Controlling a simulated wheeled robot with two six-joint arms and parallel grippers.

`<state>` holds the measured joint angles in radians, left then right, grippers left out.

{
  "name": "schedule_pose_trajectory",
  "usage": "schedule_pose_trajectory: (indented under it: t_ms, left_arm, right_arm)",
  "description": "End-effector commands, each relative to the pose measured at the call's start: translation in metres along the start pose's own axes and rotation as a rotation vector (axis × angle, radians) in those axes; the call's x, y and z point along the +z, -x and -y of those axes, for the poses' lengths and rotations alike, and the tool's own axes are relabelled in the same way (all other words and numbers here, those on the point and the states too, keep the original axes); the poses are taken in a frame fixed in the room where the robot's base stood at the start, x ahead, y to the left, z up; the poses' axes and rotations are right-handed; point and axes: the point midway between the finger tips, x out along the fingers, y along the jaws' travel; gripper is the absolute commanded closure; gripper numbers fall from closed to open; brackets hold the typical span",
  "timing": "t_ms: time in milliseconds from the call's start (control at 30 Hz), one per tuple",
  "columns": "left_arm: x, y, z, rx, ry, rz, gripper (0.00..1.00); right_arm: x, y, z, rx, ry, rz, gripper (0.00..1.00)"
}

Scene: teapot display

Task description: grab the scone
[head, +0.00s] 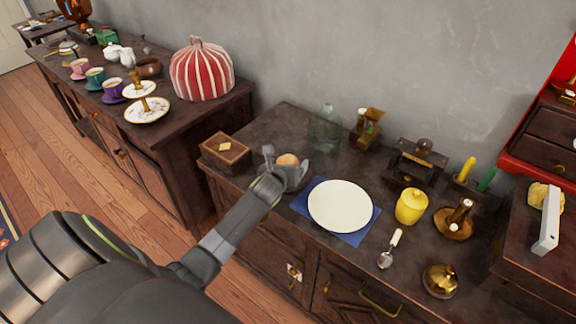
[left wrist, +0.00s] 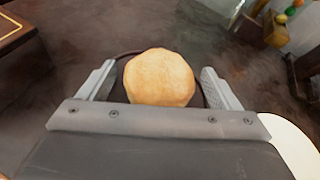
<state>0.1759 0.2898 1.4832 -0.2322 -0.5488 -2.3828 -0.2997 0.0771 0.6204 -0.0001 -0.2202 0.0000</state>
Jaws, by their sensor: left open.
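The scone (head: 288,159) is a round, golden-brown bun on the dark cabinet top, between the wooden box and the white plate. My left gripper (head: 284,168) is at the scone, its fingers apart. In the left wrist view the scone (left wrist: 159,77) lies between the two open fingers (left wrist: 160,85), with a visible gap on each side. A dark curved rim shows around the scone there; what it belongs to is unclear. The gripper partly hides the scone in the head view. My right gripper is not in view.
A wooden box (head: 226,152) stands just left of the gripper. A white plate (head: 340,205) on a blue napkin (head: 309,213) lies close on the right. A glass bottle (head: 325,128) stands behind. A yellow jar (head: 411,206) and spoon (head: 390,248) are further right.

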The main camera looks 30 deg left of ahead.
Motion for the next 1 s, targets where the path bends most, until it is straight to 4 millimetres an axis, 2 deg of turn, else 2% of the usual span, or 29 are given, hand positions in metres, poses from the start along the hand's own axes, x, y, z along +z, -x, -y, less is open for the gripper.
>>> schedule_pose_trajectory:
  t_ms: [67, 400, 667, 767, 1000]
  left_arm:
    - [0.0, 0.0, 0.0, 0.0, 0.0, 0.0, 0.19]
    - [0.0, 0.0, 0.0, 0.0, 0.0, 0.0, 0.63]
    - [0.004, 0.002, 0.001, -0.001, 0.0, 0.002, 0.64]
    - [0.015, 0.006, 0.003, -0.001, -0.001, 0.004, 0.64]
    - [0.06, 0.024, 0.012, -0.001, -0.001, 0.006, 0.64]
  right_arm:
    - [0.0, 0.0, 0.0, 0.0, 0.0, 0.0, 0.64]
    - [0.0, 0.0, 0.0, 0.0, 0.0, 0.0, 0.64]
    - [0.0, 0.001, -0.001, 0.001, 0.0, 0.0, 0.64]
    - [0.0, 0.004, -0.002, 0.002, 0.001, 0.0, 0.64]
    - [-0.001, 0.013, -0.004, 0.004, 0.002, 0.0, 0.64]
